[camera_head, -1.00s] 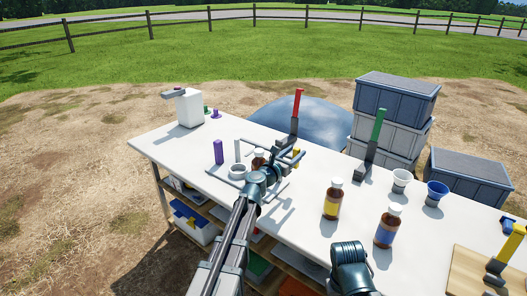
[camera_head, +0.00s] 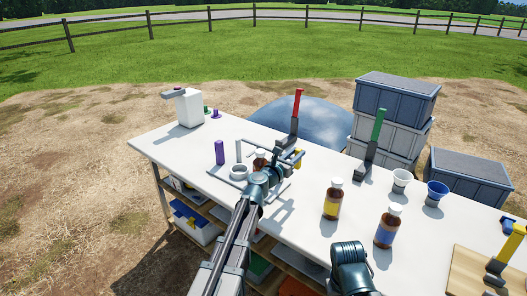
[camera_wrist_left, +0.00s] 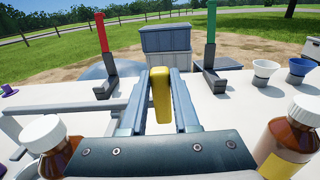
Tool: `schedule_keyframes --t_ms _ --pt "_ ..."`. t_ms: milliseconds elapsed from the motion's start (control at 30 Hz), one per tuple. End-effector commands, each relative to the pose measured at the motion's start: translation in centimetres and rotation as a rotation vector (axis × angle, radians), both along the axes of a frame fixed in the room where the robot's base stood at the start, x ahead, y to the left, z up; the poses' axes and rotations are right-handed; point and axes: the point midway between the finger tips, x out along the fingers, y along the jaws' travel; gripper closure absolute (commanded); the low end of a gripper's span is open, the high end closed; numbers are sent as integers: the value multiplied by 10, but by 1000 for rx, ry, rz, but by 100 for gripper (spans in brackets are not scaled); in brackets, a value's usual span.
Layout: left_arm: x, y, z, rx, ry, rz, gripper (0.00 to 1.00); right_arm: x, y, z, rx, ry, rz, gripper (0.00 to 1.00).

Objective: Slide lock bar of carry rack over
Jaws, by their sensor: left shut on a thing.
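The grey carry rack (camera_head: 238,172) stands on the white table, partly hidden behind my left arm. A brown bottle with a white cap (camera_head: 261,156) stands at it; a similar bottle (camera_wrist_left: 50,145) shows at the left of the left wrist view. A yellow grip (camera_wrist_left: 160,96), seemingly the lock bar's handle, is between the fingers of my left gripper (camera_wrist_left: 160,105), which is shut on it. In the head view the yellow grip (camera_head: 298,158) shows only slightly beside my left gripper (camera_head: 290,160).
Red-handled (camera_head: 296,112) and green-handled (camera_head: 376,132) upright tools stand behind the rack. Brown bottles with yellow (camera_head: 333,202) and blue (camera_head: 387,230) labels, a white cup (camera_head: 400,180) and a blue cup (camera_head: 435,193) are to the right. A purple cylinder (camera_head: 219,152) stands left of the rack.

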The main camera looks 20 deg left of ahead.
Motion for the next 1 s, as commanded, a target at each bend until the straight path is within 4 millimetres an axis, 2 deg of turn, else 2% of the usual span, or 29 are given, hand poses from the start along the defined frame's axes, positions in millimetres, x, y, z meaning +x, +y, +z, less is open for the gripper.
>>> schedule_keyframes --t_ms 967,1000 --pt "-3 -10 0 0 0 -2 100 0 0 0 0 0 0 50" --pt "-3 -10 0 0 0 -2 64 0 0 0 0 0 0 50"
